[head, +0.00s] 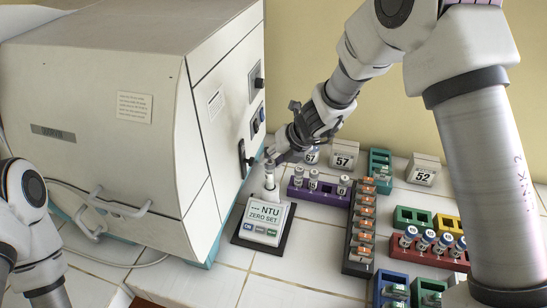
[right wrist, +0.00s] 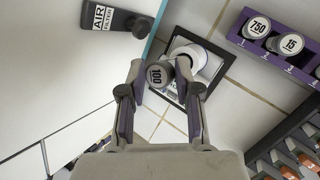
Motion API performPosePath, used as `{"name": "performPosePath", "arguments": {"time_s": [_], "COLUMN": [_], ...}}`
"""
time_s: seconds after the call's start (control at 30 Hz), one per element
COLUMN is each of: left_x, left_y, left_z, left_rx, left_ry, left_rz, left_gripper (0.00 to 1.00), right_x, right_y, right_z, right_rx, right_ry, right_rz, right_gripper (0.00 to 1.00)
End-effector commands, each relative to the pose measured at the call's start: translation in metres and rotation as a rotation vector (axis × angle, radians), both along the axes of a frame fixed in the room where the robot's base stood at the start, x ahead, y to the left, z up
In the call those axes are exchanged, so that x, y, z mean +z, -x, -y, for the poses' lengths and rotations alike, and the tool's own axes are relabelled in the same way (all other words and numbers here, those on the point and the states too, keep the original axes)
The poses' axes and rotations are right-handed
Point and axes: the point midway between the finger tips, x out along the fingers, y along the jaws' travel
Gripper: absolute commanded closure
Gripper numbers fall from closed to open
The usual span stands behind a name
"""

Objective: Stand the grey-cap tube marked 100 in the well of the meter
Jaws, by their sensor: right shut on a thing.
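The tube with the grey cap marked 100 (right wrist: 158,75) is between the fingertips of my right gripper (right wrist: 160,92), which is shut on it. In the head view my right gripper (head: 277,155) is over the meter, and the tube (head: 269,177) hangs about upright below the fingers. The meter (head: 265,220) is a small white box marked NTU ZERO SET on a dark base. Its white round well (right wrist: 193,56) shows beside the cap in the right wrist view. I cannot tell whether the tube's lower end is inside the well. My left gripper is out of view.
The large white incubator (head: 110,110) stands close left of the meter. A purple rack (head: 320,194) with several tubes is to the right, beside a dark rack (head: 358,255) with orange-marked items. More coloured racks, including a red one (head: 415,255), stand farther right.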

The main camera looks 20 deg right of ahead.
Motion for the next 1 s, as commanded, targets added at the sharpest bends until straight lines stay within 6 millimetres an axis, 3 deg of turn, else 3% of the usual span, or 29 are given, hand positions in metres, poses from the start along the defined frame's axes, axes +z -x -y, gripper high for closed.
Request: {"name": "performPosePath", "arguments": {"time_s": [1.0], "left_x": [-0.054], "left_y": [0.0], "left_z": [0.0], "left_rx": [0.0], "left_ry": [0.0], "left_rz": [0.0], "left_gripper": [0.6], "right_x": [-0.06], "right_y": [0.0], "right_z": [0.0], "right_rx": [0.0], "right_ry": [0.0], "right_rz": [0.0], "right_gripper": [1.0]}}
